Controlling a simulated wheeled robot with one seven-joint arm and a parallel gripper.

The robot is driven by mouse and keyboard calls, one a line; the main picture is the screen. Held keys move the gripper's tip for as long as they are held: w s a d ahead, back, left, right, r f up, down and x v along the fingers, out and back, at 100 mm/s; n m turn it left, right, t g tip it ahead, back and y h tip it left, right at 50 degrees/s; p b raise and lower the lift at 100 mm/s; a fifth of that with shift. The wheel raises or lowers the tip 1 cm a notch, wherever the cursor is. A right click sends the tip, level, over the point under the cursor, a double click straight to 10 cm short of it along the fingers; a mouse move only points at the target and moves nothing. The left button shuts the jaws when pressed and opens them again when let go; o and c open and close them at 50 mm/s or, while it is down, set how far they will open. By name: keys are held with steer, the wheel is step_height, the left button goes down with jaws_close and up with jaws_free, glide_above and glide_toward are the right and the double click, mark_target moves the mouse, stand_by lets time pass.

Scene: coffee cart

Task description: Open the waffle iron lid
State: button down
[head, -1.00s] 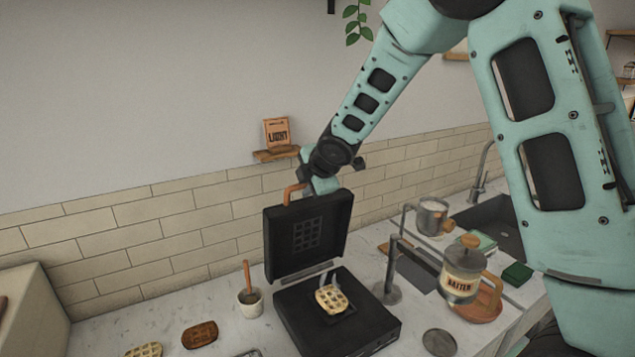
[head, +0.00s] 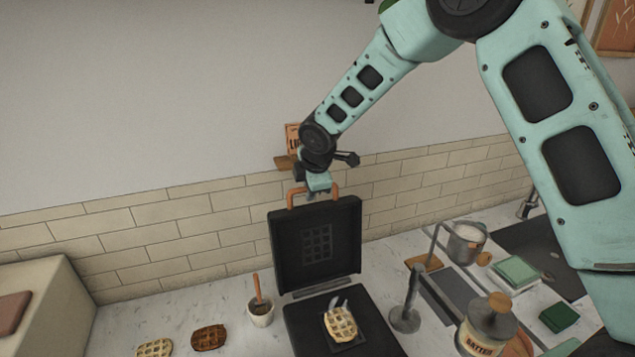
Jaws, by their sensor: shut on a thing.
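The waffle iron stands on the counter with its black lid (head: 287,243) raised, about upright, and its inner grid facing me. The black lower plate (head: 305,333) carries a round golden waffle (head: 341,323). An orange-brown handle (head: 292,197) is on the lid's top edge. My gripper (head: 314,193) is at the handle from above, shut on its middle. The fingertips are small and partly hidden behind the lid's top edge.
A cup with a wooden-handled tool (head: 261,314) stands left of the iron. Two waffles (head: 209,338) lie farther left. A metal stand (head: 405,318) and batter jar (head: 487,325) are at the right. A small shelf (head: 284,163) is on the wall behind my wrist.

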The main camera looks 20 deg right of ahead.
stand_by(0.4)
steer(key=c, duration=1.5)
jaws_free()
steer(key=b+v, duration=0.5)
steer(key=v, duration=1.2)
steer(key=shift+r, duration=0.15)
